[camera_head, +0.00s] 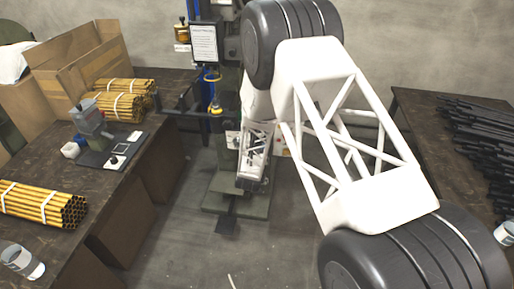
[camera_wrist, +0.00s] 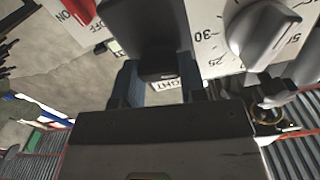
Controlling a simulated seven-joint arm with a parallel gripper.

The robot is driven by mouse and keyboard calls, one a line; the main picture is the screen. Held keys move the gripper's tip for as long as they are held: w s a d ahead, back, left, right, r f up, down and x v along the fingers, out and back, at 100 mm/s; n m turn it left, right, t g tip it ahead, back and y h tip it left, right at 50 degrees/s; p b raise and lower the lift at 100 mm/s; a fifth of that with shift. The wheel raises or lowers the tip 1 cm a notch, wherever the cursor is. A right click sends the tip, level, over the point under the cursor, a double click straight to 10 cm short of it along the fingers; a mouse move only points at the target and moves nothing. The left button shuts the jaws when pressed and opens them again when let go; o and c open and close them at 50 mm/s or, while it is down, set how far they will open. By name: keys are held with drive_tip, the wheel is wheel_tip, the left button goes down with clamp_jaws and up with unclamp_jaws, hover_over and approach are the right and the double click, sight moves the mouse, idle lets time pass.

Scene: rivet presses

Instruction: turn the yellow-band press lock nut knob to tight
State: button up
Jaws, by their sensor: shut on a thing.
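In the wrist view, my gripper (camera_wrist: 158,80) has its two blue-grey fingers on either side of a dark knob (camera_wrist: 158,58), shut on it. An upside-down label (camera_wrist: 166,84) ending in "GHT" shows partly behind the knob, between the fingers. The knob's pointer direction is not clear. In the head view, a press with a blue column (camera_head: 204,125) and a yellow part (camera_head: 214,107) stands at the centre back. My white arm covers much of it, and the knob cannot be made out there.
Beside the knob are a grey numbered dial (camera_wrist: 264,34) and a red switch (camera_wrist: 78,10) marked ON and OFF. The left bench (camera_head: 150,165) holds bundled yellow tubes (camera_head: 45,204) and a small grey device (camera_head: 92,122). Dark rods (camera_head: 480,135) lie on the right bench.

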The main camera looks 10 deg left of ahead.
drive_tip(key=shift+d+f+m, duration=0.1)
drive_tip(key=shift+m, duration=3.9)
drive_tip(key=shift+d+f+m, duration=0.1)
drive_tip(key=shift+m, duration=3.9)
drive_tip(key=o, duration=0.9)
drive_tip(key=shift+s, duration=0.1)
drive_tip(key=shift+s, duration=3.8)
